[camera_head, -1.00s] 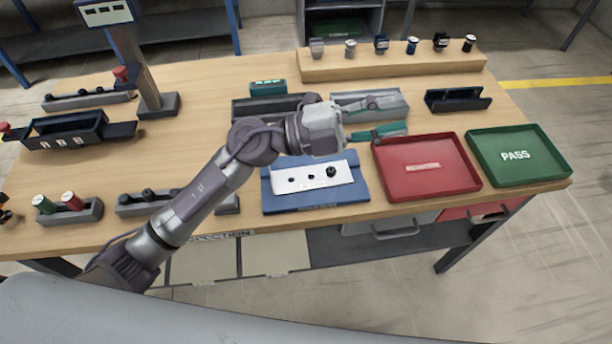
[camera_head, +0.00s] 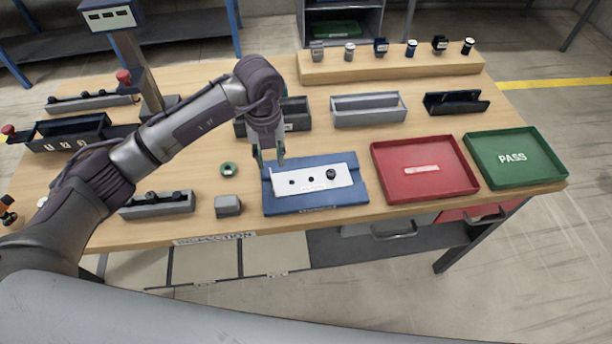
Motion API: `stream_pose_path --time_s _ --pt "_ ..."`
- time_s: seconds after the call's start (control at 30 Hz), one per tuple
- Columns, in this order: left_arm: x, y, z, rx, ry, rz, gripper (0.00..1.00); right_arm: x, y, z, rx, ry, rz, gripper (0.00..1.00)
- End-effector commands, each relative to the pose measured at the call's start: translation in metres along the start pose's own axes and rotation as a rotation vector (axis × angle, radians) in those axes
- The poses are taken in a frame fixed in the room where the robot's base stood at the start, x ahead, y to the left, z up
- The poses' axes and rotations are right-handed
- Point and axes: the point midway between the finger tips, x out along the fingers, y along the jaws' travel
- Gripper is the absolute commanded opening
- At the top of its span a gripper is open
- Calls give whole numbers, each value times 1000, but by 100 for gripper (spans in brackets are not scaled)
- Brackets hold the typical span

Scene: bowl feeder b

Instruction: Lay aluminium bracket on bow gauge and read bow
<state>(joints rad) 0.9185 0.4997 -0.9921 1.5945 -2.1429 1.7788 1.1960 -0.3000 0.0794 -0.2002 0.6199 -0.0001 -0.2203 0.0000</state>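A blue gauge base (camera_head: 347,196) lies at the front middle of the table. A pale flat plate (camera_head: 314,184) with dark holes and a black knob rests on it; I cannot tell for sure whether this plate is the aluminium bracket or part of the gauge. My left gripper (camera_head: 269,157) points down at the back left corner of the base. Whether the fingertips touch the base or plate is unclear. My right gripper is out of view.
To the right are a red tray (camera_head: 427,192) and a green PASS tray (camera_head: 545,182). A grey bin (camera_head: 369,123) stands behind the gauge. A grey block (camera_head: 228,206) and a round green-rimmed item (camera_head: 228,170) lie left of it. A display post (camera_head: 143,75) stands at the back left.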

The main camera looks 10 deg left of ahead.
Motion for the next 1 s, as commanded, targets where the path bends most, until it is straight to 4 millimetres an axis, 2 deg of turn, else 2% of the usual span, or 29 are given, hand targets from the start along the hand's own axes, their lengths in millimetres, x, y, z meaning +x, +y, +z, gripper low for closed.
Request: stream_pose_path --time_s 0.1,0.27,0.37,0.5,0.6,0.9,0.93,1.0 --pt "16 0 -1 0 3 -1 33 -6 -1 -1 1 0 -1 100" --pt "27 0 -1 1 2 -2 33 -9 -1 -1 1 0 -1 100" --pt "35 1 -4 2 5 -1 33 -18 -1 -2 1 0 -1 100" --pt "55 5 -8 1 6 0 33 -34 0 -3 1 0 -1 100" --pt "70 4 -7 1 4 -2 33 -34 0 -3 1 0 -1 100" --pt "79 3 -6 3 1 -3 33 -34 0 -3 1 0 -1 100" --pt "79 3 -6 2 1 -3 32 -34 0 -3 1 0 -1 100" --pt "78 3 -6 2 1 -3 20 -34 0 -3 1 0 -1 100"
